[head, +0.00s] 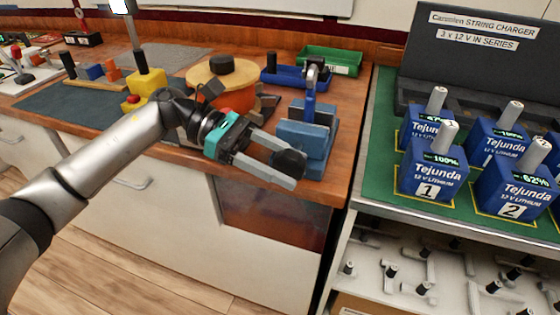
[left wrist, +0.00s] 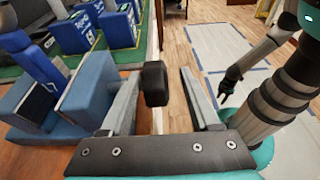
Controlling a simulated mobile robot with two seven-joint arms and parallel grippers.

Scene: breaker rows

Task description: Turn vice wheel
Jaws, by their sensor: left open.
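The blue vice (head: 308,130) stands at the right end of the wooden bench, with an upright blue bar on top. Its blue jaw blocks (left wrist: 88,85) fill the left of the left wrist view. The black round vice wheel (head: 290,163) is at the vice's front, and it also shows in the left wrist view (left wrist: 155,84). My left gripper (head: 284,168) is open, its two grey fingers on either side of the wheel. In the left wrist view a gap shows between the wheel and the right finger. My right gripper (left wrist: 230,90) is small and dark there; its opening is unclear.
Right of the bench, a green-topped cart holds several blue batteries (head: 433,175) and a dark charger case (head: 480,50). A blue tray (head: 285,76), a green bin (head: 330,58) and a round wooden spool (head: 212,75) stand behind the vice. The floor is clear.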

